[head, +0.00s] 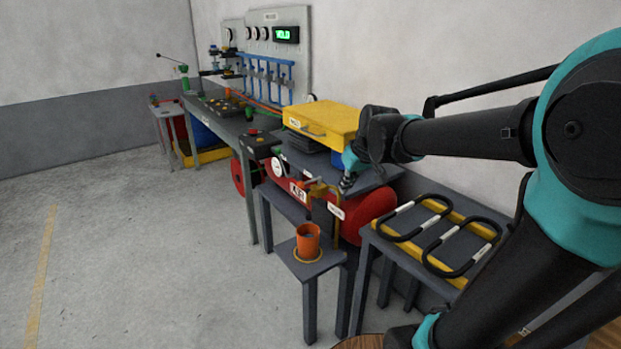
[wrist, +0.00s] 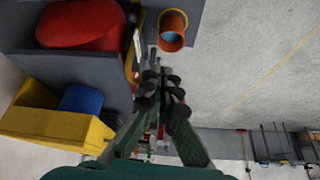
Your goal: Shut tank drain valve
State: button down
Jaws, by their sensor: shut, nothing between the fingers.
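The red tank (head: 370,212) lies under a grey bench top in the head view; it also shows at the upper left of the wrist view (wrist: 80,24). A brass-coloured drain pipe (head: 319,189) comes off its front, with a white tag beside it. Part of this pipe shows left of my fingers in the wrist view (wrist: 130,66). The valve's handle position is not clear. An orange cup (head: 308,244) stands below the pipe on a small stand. My gripper (head: 346,186) is shut and empty, just right of the pipe; whether it touches is unclear. Its fingertips meet in the wrist view (wrist: 159,82).
A yellow box (head: 322,121) sits on the bench behind my gripper. A low table (head: 391,256) with black looped handles stands at the right. A long workbench (head: 226,125) with gauges and blue racks runs along the wall. The floor at left is clear.

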aim_at(308, 182)
jog(key=w+a+r+n+y, duration=0.1)
jog(key=w+a+r+n, duration=0.1)
jog(key=w+a+r, duration=0.3)
notch_tip(308, 182, up, 3)
jog(key=shift+a+r, duration=0.2)
jog(key=shift+a, duration=0.35)
jog(key=shift+w, duration=0.1)
jog(key=x, duration=1.4)
jog(key=shift+w, duration=0.1)
